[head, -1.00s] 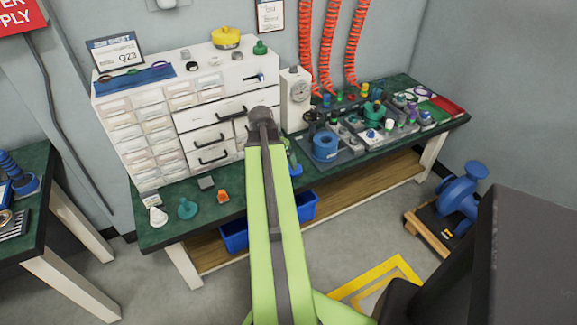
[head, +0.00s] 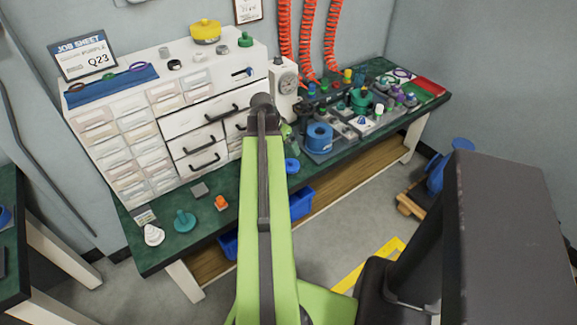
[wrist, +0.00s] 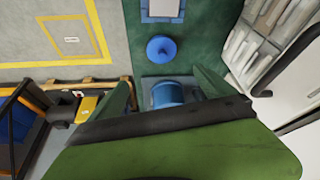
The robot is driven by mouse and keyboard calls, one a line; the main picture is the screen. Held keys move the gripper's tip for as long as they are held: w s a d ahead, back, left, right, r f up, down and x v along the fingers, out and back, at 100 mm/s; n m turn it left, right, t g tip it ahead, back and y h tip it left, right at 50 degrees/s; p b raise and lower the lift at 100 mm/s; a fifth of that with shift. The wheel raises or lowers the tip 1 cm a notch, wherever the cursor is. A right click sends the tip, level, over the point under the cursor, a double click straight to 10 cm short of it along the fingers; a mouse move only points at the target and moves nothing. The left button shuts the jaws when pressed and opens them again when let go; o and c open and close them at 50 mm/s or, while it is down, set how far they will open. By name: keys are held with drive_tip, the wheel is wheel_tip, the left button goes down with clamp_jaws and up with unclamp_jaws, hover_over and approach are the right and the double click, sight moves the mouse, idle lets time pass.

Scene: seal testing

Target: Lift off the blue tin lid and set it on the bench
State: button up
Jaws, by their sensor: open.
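A blue round piece with a small raised centre, lid-like (wrist: 161,48), lies on the green bench in the wrist view, just beyond my fingertips. It seems to be the small blue disc (head: 292,165) by the bench's front edge in the head view. My gripper (wrist: 163,80) is open, its green fingers apart. A blue cylindrical body (wrist: 166,95) on a grey base shows between the fingers, with no visible grip on it. I cannot tell for certain which blue piece is the tin lid. My arm hides most of the gripper in the head view.
A blue ring-shaped part (head: 319,137) sits on a grey tray, right of my arm. White drawers (head: 190,130) stand close on the left.

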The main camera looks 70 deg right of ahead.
sight(291, 161)
drive_tip(key=b+x, duration=0.4)
drive_tip(key=x, duration=0.1)
drive_tip(key=b+x, duration=0.4)
drive_tip(key=x, duration=0.1)
drive_tip(key=b+x, duration=0.4)
drive_tip(key=x, duration=0.1)
drive_tip(key=shift+w+a+f+b, duration=0.1)
drive_tip(key=shift+w+b, duration=0.25)
drive_tip(key=shift+c, duration=0.4)
drive_tip(key=c, duration=1.3)
drive_tip(key=shift+o, duration=0.2)
wheel_tip(291, 161, up, 5)
drive_tip(key=p, duration=0.5)
drive_tip(key=shift+s, duration=0.1)
drive_tip(key=s+d+r+p, duration=0.1)
drive_tip(key=s+r+p, duration=0.5)
drive_tip(key=s, duration=0.5)
drive_tip(key=shift+s+d, duration=0.2)
drive_tip(key=shift+d, duration=0.15)
